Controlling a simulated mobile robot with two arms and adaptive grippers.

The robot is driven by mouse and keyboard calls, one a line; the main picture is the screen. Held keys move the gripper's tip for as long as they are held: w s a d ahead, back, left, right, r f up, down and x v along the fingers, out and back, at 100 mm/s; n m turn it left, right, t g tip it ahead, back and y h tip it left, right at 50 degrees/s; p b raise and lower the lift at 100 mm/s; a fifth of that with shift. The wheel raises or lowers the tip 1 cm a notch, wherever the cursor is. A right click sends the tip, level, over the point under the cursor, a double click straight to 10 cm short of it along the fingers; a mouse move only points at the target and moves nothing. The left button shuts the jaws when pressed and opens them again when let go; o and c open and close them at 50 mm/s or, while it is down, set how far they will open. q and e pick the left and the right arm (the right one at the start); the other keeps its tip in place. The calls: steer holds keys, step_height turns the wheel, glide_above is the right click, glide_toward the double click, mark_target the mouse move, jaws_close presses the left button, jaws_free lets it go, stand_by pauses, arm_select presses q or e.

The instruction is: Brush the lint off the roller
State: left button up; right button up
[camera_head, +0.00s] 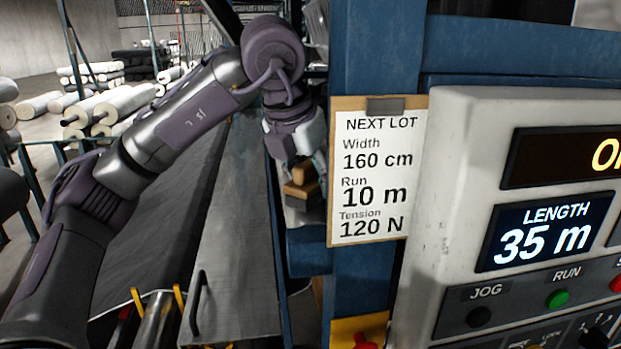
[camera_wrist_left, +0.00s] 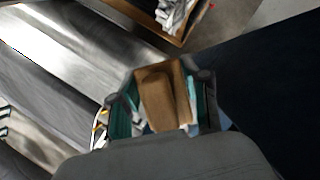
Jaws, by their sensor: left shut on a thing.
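My left gripper (camera_head: 303,166) is at the end of the arm that reaches in from the left, beside the blue machine frame. In the left wrist view the wooden brush (camera_wrist_left: 160,98) sits between the teal-lined fingers. A shiny metal roller (camera_wrist_left: 75,50) runs diagonally at the left of that view, with the brush beside it; I cannot tell whether they touch. I cannot make out lint. My right gripper is not in view.
A blue post (camera_head: 375,50) carries the lot card (camera_head: 370,215) close to my left gripper. A control panel (camera_head: 440,150) reading length 35 m fills the right. White rolls (camera_head: 110,105) lie at the back left.

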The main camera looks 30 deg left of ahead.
arm_select(q)
steer(key=shift+r, duration=0.1)
steer(key=shift+r+p, duration=2.2)
steer(key=shift+r, duration=0.7)
steer(key=shift+r, duration=0.1)
steer(key=shift+r+p, duration=1.15)
steer(key=shift+r, duration=0.35)
steer(key=shift+w+f, duration=0.1)
